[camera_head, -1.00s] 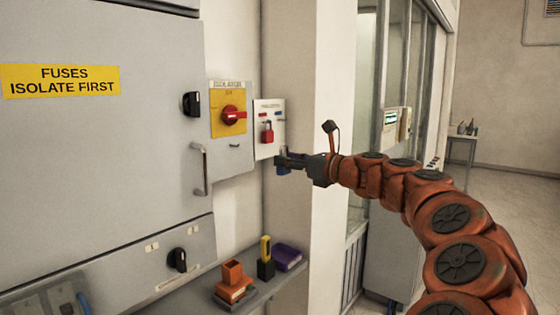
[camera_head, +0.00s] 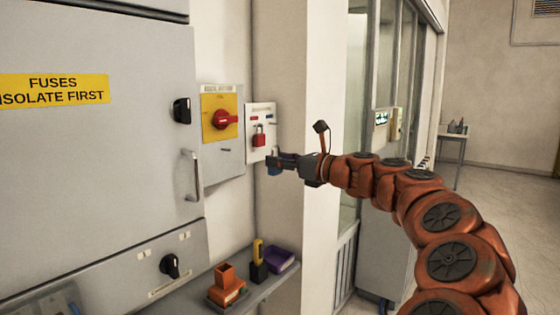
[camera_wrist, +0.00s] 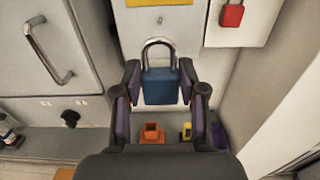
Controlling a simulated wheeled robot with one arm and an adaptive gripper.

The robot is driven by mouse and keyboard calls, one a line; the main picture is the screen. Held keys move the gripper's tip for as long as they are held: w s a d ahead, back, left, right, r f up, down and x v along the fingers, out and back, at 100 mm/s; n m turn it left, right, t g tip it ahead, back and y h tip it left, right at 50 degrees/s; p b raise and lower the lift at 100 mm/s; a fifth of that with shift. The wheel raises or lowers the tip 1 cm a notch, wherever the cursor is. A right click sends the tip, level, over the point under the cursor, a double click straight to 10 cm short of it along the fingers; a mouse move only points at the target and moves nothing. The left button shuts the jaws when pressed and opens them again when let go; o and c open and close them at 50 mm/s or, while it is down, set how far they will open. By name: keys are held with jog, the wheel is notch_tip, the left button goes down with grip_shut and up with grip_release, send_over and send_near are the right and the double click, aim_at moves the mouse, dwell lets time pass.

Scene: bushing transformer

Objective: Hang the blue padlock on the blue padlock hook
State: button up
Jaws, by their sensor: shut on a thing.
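The blue padlock (camera_wrist: 160,87) is between my gripper's fingers (camera_wrist: 161,100) in the wrist view, with its grey shackle upward. In the head view my gripper (camera_head: 283,161) is shut on it, and only a little blue of the padlock (camera_head: 274,169) shows. The gripper is in front of and just below the right part of the white padlock board (camera_head: 261,116). A red padlock (camera_head: 258,136) hangs on that board, and it also shows in the wrist view (camera_wrist: 232,14). A small blue mark shows at the board's upper right; the blue padlock hook itself is too small to make out.
A yellow panel with a red rotary switch (camera_head: 224,120) is left of the board. The grey cabinet has a handle (camera_head: 191,175). Below, a shelf (camera_head: 205,276) holds an orange holder (camera_head: 226,287), a yellow-and-black item (camera_head: 258,262) and a purple bin (camera_head: 281,259). A wall corner stands right of the board.

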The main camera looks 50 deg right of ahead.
jog(key=shift+s, duration=0.1)
jog(key=s+p, duration=0.1)
jog(key=s, duration=0.5)
jog(key=shift+s, duration=0.4)
dwell(0.8)
jog(key=shift+a, duration=0.1)
